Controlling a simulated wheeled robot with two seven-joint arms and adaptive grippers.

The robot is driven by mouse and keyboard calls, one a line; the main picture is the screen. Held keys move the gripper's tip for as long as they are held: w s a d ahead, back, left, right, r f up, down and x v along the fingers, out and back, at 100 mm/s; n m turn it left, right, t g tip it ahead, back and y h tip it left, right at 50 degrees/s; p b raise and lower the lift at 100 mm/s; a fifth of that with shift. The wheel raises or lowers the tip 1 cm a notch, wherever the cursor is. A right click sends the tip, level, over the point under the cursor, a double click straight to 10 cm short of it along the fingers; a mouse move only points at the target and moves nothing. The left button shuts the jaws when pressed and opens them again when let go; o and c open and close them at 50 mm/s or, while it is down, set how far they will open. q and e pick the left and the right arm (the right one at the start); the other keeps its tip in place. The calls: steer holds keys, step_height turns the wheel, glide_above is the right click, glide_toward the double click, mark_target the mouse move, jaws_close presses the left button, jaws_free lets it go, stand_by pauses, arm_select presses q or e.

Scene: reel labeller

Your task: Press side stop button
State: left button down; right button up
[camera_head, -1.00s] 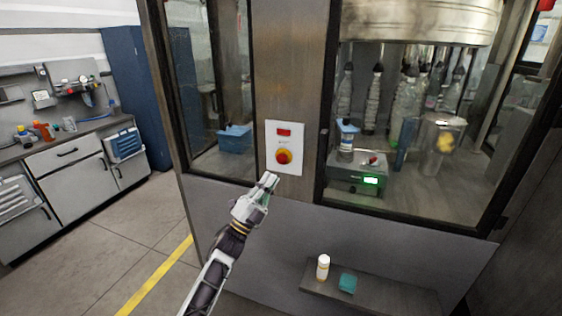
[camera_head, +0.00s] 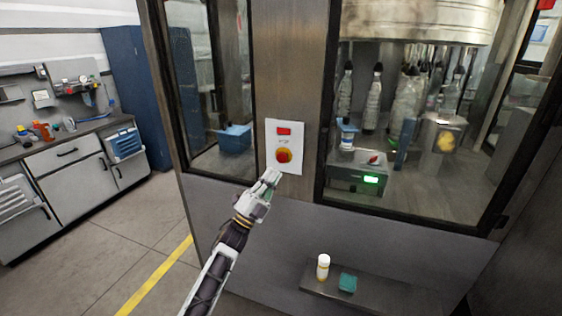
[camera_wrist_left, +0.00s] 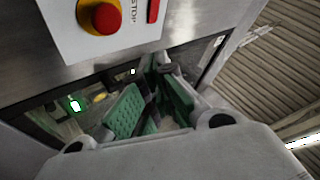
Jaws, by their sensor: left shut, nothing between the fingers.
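The stop button (camera_head: 284,155) is a red knob on a yellow ring, set in a white panel (camera_head: 271,131) on the machine's metal post. A red rectangle (camera_head: 284,131) sits above it on the same panel. In the left wrist view the button (camera_wrist_left: 104,17) shows at the upper left, beside the word STOP. My left gripper (camera_head: 272,174) is shut and empty, just below and left of the button in the head view. Its green finger pads (camera_wrist_left: 150,105) show in the wrist view. I see no contact with the button. My right gripper is not in view.
Glass windows flank the post, with bottles and a device with a lit green display (camera_head: 371,180) behind the right one. A low shelf (camera_head: 390,297) below holds a white bottle (camera_head: 323,267) and a teal block (camera_head: 348,283). Floor at left is clear.

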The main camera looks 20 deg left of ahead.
mark_target(282, 157)
arm_select(q)
steer(key=w+b, duration=0.2)
steer(key=w, duration=0.4)
steer(key=shift+w+b, duration=0.35)
steer(key=shift+b, duration=0.05)
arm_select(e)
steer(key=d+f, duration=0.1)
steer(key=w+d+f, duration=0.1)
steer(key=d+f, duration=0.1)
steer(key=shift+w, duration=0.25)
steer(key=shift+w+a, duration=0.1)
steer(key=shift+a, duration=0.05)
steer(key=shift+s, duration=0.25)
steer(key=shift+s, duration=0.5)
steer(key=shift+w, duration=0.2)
